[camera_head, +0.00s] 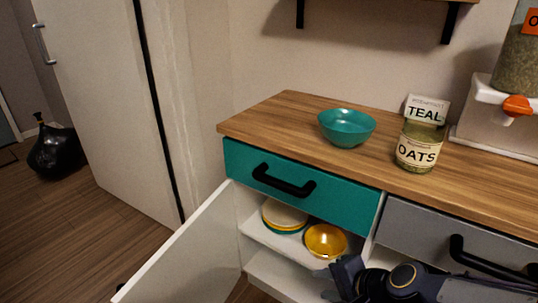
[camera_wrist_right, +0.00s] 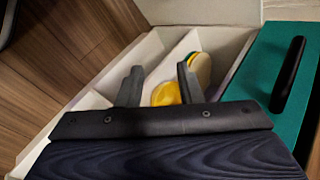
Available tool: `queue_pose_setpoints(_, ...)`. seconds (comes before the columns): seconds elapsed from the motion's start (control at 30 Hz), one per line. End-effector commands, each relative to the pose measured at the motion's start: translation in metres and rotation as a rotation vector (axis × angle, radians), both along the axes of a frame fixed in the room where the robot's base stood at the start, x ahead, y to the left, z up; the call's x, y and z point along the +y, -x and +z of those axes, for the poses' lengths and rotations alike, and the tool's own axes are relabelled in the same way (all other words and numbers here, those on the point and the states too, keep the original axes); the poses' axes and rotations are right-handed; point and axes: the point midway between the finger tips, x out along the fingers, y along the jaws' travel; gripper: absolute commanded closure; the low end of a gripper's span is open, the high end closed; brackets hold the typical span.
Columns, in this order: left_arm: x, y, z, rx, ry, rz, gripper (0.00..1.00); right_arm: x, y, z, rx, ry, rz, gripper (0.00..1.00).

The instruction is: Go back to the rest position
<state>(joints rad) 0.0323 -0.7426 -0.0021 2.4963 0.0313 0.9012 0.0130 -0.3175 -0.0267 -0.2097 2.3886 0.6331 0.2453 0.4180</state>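My right gripper (camera_head: 338,278) comes in from the lower right, in front of the open cabinet under the counter. In the right wrist view its two fingers (camera_wrist_right: 159,84) stand apart with nothing held between them. A yellow bowl (camera_head: 326,240) sits on the cabinet shelf just beyond the gripper; it shows past the fingers in the wrist view (camera_wrist_right: 166,94). My left gripper is not in view.
The white cabinet door (camera_head: 185,255) stands open at left. The teal drawer (camera_head: 335,195) above is shut. Stacked plates (camera_head: 285,216) lie on the shelf (camera_head: 262,237). A teal bowl (camera_head: 346,127) and an oats jar (camera_head: 418,149) stand on the wooden counter (camera_head: 275,118).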

Motion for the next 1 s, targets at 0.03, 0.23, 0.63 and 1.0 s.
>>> queue_pose_setpoints(0.03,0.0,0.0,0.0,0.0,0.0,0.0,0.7,-0.01,0.014,0.018,-0.067,0.027,0.078,0.67)
queue_pose_setpoints(0.23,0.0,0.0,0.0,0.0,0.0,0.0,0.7,-0.036,0.071,0.042,-0.218,0.233,0.362,0.67)
queue_pose_setpoints(0.63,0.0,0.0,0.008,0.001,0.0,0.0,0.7,-0.086,0.145,0.047,-0.251,0.617,0.622,0.67)
queue_pose_setpoints(1.0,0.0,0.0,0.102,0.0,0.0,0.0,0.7,-0.084,0.142,0.141,-0.252,0.603,0.622,0.67)
